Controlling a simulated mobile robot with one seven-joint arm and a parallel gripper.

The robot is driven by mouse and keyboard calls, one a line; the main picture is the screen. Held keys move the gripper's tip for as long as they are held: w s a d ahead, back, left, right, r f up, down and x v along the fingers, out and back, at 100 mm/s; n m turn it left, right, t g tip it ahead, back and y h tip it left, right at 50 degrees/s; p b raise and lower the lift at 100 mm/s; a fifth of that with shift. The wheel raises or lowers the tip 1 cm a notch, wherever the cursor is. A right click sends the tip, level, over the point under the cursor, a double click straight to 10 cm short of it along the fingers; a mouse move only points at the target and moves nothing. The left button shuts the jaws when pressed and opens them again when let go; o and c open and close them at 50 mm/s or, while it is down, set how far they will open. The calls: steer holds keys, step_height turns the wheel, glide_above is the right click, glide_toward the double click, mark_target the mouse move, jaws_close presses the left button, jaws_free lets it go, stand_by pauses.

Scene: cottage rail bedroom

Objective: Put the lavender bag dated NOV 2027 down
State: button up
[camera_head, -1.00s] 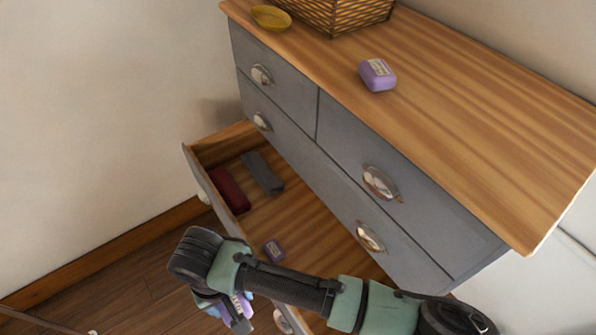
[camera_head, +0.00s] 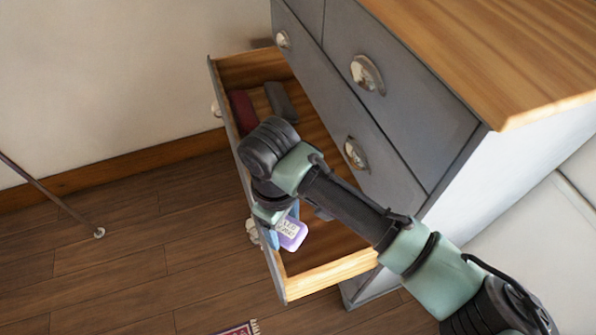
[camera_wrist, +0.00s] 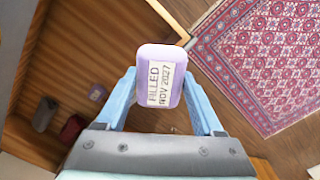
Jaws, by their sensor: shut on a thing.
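The lavender bag (camera_head: 291,234) is a small purple block with a pale label. In the wrist view the bag (camera_wrist: 158,72) reads FILLED NOV 2027. My gripper (camera_wrist: 158,88) is shut on it, with a blue finger on each side. In the head view my gripper (camera_head: 282,222) holds it at the near end of the open drawer (camera_head: 328,268), by the front panel. I cannot tell its height above the drawer floor.
A dark red folded item (camera_head: 243,111) and a grey one (camera_head: 280,101) lie at the drawer's far end. The grey dresser (camera_head: 400,120) with a wooden top stands to the right. A patterned rug (camera_wrist: 265,60) lies on the floor outside the drawer.

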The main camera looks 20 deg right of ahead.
steer(key=w+d+f+n+b, duration=0.3)
steer(key=d+f+n+b, duration=0.35)
steer(key=b, duration=0.75)
steer(key=n+b, duration=0.4)
steer(key=b, duration=0.7)
glide_toward(303, 260)
step_height(303, 260, down, 6)
steer(key=b, duration=0.4)
steer(key=shift+s+d+f, duration=0.1)
steer(key=shift+d+f, duration=0.05)
steer(key=shift+f, duration=0.05)
steer(key=shift+f, duration=0.15)
steer(key=o, duration=1.3)
step_height(303, 260, up, 12)
steer(key=p, duration=0.4)
steer(key=shift+r, duration=0.2)
